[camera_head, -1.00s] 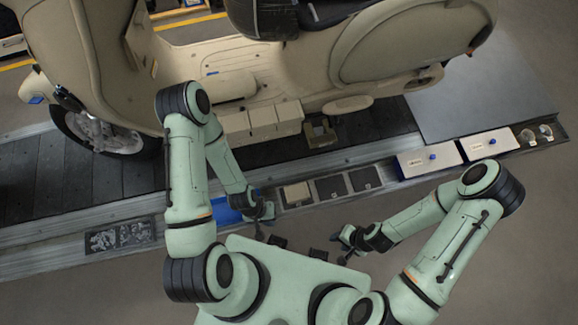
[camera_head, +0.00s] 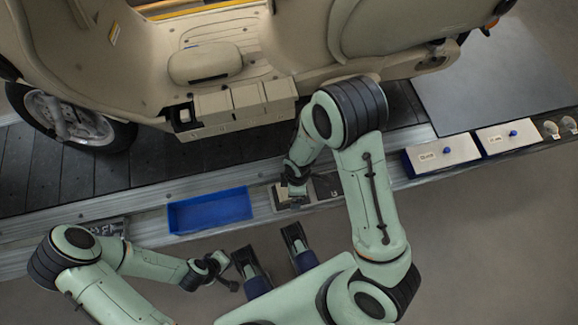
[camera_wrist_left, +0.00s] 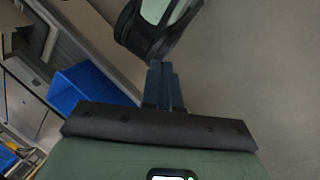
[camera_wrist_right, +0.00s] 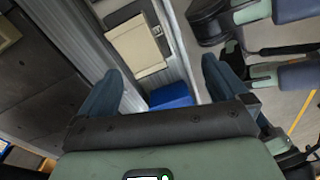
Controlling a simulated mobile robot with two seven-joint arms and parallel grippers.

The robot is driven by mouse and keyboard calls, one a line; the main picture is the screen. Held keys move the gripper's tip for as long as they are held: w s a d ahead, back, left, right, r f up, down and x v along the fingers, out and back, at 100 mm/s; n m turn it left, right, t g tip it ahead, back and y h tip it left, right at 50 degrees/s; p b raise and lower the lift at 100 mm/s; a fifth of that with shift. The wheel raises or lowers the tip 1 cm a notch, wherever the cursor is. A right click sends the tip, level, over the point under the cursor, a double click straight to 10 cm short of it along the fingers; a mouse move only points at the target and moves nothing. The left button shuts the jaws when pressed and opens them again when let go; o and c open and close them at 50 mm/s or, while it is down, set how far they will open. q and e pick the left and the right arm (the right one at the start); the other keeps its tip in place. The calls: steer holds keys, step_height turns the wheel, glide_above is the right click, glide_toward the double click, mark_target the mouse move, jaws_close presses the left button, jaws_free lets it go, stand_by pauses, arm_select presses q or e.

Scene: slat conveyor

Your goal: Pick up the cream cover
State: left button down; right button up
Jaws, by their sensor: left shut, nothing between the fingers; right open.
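The cream cover (camera_head: 281,196) lies in a slot of the rail along the conveyor's near edge, partly hidden by my right gripper (camera_head: 293,188). In the right wrist view the cream cover (camera_wrist_right: 137,45) is a flat, squarish panel ahead of the fingers and apart from them. My right gripper (camera_wrist_right: 162,67) is open and empty, its fingers either side of the view. My left gripper (camera_head: 232,282) is shut and empty, held over the floor on the near side of the rail. Its closed fingers (camera_wrist_left: 163,85) show in the left wrist view.
An empty blue bin (camera_head: 210,210) sits left of the cover. Dark slots are right of it, then white boxes with blue knobs (camera_head: 443,153). A cream scooter (camera_head: 245,95) stands on the conveyor (camera_head: 60,190) behind. Floor at right front is clear.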

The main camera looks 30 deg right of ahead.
steer(key=w+f+n+b, duration=0.1)
steer(key=f, duration=0.1)
steer(key=w+f+n+b, duration=0.1)
steer(key=f, duration=0.2)
steer(key=f+b, duration=0.2)
steer(key=f, duration=0.1)
steer(key=shift+w+n+h, duration=0.3)
steer(key=shift+w+n, duration=0.1)
steer(key=f, duration=0.1)
steer(key=f+b, duration=0.1)
steer(key=f, duration=0.1)
steer(key=f+b, duration=0.1)
steer(key=f, duration=0.1)
steer(key=shift+w+d+f, duration=0.15)
steer(key=shift+w+d, duration=0.1)
steer(key=shift+w, duration=0.1)
arm_select(q)
steer(key=w+a+f+t+y, duration=0.1)
steer(key=w+a+f+t, duration=0.1)
steer(key=w+a+f, duration=0.2)
steer(key=w+f, duration=0.3)
steer(key=f, duration=0.1)
steer(key=shift+w+n, duration=0.15)
steer(key=shift+n, duration=0.25)
steer(key=shift+a+f, duration=0.1)
arm_select(e)
steer(key=c, duration=1.1)
